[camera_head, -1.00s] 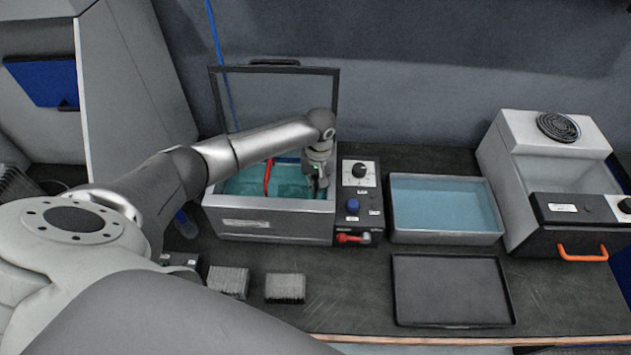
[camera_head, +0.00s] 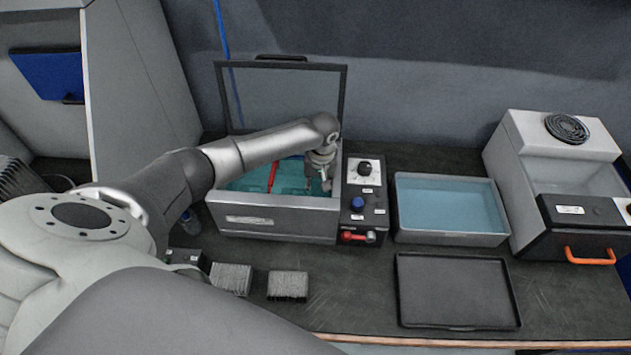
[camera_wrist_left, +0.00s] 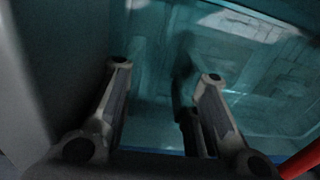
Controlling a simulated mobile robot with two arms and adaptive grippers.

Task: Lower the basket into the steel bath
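The steel bath (camera_head: 275,222) stands left of centre on the bench, its lid raised behind it and teal liquid inside. A red bar (camera_head: 272,176), which looks like the basket's handle, shows in the bath left of my gripper. It also shows at the lower right of the left wrist view (camera_wrist_left: 302,162). The basket's body cannot be clearly made out. My left gripper (camera_head: 319,184) is over the bath's right end, pointing down. In the left wrist view its fingers (camera_wrist_left: 165,88) are apart, with no held object visible between them. My right gripper is out of view.
A control box (camera_head: 363,200) with knobs and a red lever adjoins the bath. Right of it are a water tray (camera_head: 450,240), a flat black tray (camera_head: 458,290) and a grey machine (camera_head: 560,150) with an orange handle. Finned blocks (camera_head: 288,285) lie in front of the bath.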

